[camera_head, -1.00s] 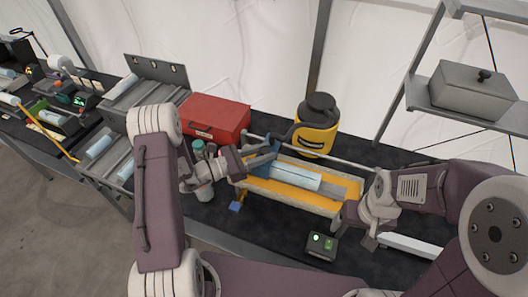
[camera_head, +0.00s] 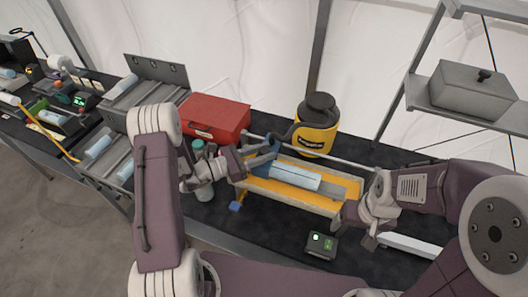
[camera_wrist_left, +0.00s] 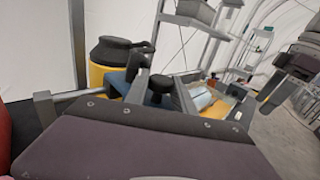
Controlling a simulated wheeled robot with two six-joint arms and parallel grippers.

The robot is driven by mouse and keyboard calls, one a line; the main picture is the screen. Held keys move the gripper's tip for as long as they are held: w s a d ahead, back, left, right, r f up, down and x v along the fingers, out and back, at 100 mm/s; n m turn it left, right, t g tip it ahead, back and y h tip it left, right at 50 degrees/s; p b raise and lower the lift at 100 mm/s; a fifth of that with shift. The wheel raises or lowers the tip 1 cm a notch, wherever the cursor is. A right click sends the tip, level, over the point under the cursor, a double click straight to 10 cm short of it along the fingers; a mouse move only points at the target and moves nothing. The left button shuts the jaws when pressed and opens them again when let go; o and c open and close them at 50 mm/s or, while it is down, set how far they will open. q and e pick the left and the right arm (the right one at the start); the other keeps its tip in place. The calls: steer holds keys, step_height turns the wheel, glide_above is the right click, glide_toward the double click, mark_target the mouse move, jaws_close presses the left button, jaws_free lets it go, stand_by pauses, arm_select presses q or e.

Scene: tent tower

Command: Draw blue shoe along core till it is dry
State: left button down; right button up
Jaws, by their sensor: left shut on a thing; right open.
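The blue shoe (camera_head: 266,161) sits at the left end of the pale blue core (camera_head: 297,176), which lies lengthwise in a yellow-and-grey trough (camera_head: 283,197). My left gripper (camera_head: 256,158) is shut on the shoe, at its black knob (camera_wrist_left: 160,83) in the left wrist view. In that view the shoe (camera_wrist_left: 121,81) is partly hidden behind the fingers, and the core (camera_wrist_left: 201,98) shows beyond. I cannot tell whether the shoe touches the core, or whether the core is wet. My right gripper (camera_head: 372,236) is open and empty beyond the trough's right end.
A yellow, black-lidded canister (camera_head: 315,138) stands behind the trough and a red box (camera_head: 213,118) behind left. A bottle (camera_head: 203,180) stands under my left wrist. A small box with a green light (camera_head: 321,244) sits in front. Racks with more cores (camera_head: 104,145) are at left.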

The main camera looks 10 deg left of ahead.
arm_select(q)
steer(key=shift+w+a+r, duration=0.1)
stand_by(0.3)
steer(key=shift+w+a+b, duration=0.2)
steer(key=shift+a+b, duration=0.2)
steer(key=shift+a, duration=0.85)
steer(key=c, duration=1.4)
jaws_free()
steer(key=o, duration=0.3)
steer(key=shift+w, duration=0.1)
steer(key=shift+o, duration=0.2)
steer(key=shift+a, duration=0.1)
